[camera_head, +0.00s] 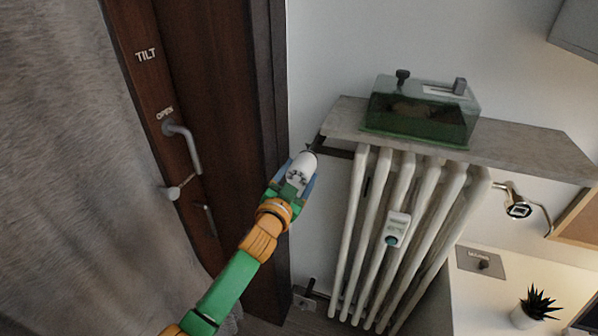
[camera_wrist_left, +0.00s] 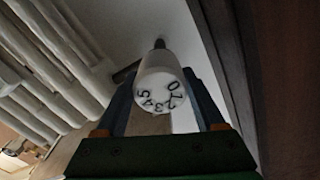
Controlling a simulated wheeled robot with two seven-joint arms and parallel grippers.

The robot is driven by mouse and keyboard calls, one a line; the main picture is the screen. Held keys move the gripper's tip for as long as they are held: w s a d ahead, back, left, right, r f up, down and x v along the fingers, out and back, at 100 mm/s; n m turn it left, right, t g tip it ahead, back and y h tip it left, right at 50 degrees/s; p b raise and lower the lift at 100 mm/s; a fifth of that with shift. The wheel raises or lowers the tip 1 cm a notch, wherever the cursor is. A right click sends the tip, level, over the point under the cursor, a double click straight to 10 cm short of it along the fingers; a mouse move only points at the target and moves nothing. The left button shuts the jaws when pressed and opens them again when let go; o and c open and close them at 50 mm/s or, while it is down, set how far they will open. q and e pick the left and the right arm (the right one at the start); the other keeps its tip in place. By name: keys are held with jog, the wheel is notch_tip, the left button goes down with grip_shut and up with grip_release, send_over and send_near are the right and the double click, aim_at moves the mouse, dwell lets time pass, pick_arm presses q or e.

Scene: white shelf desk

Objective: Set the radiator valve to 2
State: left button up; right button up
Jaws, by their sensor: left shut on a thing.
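The radiator valve (camera_head: 301,167) is a white knob at the upper left corner of the radiator, in the head view. In the left wrist view the valve knob (camera_wrist_left: 159,88) faces me, with the digits 0 to 5 around its end. My left gripper (camera_head: 296,178) is shut on the knob, with one blue finger on each side. In the left wrist view the gripper (camera_wrist_left: 163,100) fingers flank the knob. The digits 1, 2, 3 and 4 sit along the lower edge, 0 at the right and 5 at the left. A pointer mark is not discernible. My right gripper is not in view.
The white radiator (camera_head: 400,225) stands right of the valve, under a grey shelf (camera_head: 530,150) bearing a green transparent box (camera_head: 420,110). A white meter (camera_head: 397,229) is on its ribs. A dark wooden door frame (camera_head: 262,130) with handles is close on the left.

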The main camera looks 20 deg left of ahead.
aim_at(296, 179)
pick_arm(q)
jog(key=shift+m, duration=1)
jog(key=o, duration=1.3)
jog(key=shift+o, duration=0.2)
jog(key=s, duration=0.7)
jog(key=shift+a, duration=0.15)
